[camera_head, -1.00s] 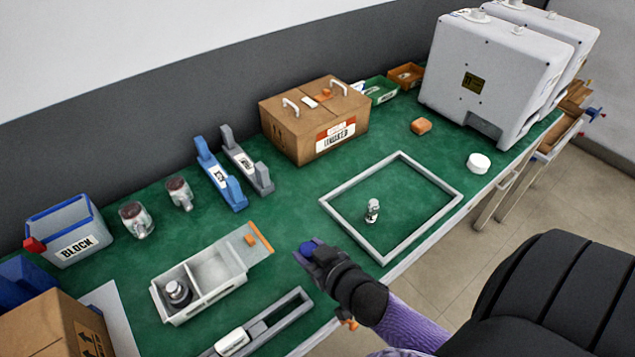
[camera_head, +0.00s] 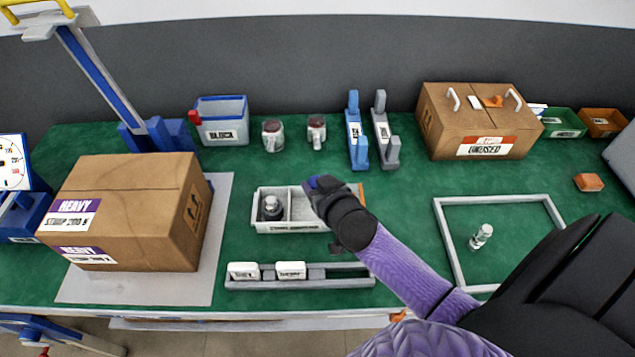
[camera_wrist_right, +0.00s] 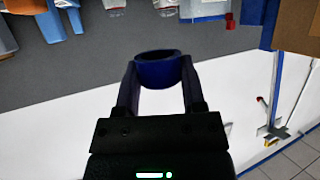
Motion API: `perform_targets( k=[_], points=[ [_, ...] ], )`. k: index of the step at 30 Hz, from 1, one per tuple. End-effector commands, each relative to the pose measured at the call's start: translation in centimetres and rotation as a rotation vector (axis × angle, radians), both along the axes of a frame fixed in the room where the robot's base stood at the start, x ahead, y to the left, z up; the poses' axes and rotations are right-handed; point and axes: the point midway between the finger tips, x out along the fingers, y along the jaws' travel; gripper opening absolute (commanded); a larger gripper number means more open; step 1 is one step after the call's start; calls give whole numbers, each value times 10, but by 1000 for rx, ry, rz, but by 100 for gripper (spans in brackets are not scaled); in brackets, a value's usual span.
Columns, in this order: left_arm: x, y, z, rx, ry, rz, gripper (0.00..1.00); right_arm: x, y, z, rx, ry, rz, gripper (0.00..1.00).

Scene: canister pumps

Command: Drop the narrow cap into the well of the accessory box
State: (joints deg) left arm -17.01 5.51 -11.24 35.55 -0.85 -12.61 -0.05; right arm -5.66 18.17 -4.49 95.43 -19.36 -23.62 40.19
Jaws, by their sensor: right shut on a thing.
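The narrow cap (camera_wrist_right: 160,70) is a dark blue, round, hollow piece held between the fingers of my right gripper (camera_wrist_right: 160,84) in the wrist view. In the head view the right gripper (camera_head: 318,186) is shut on the cap (camera_head: 313,181), above the right part of the accessory box (camera_head: 284,228). This box is light grey, low and open, with a divider. Its left compartment holds a dark metal fitting (camera_head: 271,207). The gripper and forearm hide much of its right side, with a bit of orange showing there. My left gripper is not in view.
A grey rail (camera_head: 335,283) with two white blocks lies in front of the box. A large carton (camera_head: 135,210) stands left. Behind are two jars, a blue and a grey stand (camera_head: 357,140), and a bin (camera_head: 222,125). A grey frame (camera_head: 447,240) lies right.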

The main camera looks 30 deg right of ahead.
Motion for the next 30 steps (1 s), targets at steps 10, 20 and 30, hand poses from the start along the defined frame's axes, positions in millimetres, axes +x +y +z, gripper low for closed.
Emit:
perform_targets(
  k=[10,20,30],
  points=[
    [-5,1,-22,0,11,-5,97,0,0,-20,0,-1,1,0],
    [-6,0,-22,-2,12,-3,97,0,0,-20,0,-1,1,93],
    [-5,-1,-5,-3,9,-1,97,-35,6,-3,3,1,0,93]
  ],
)
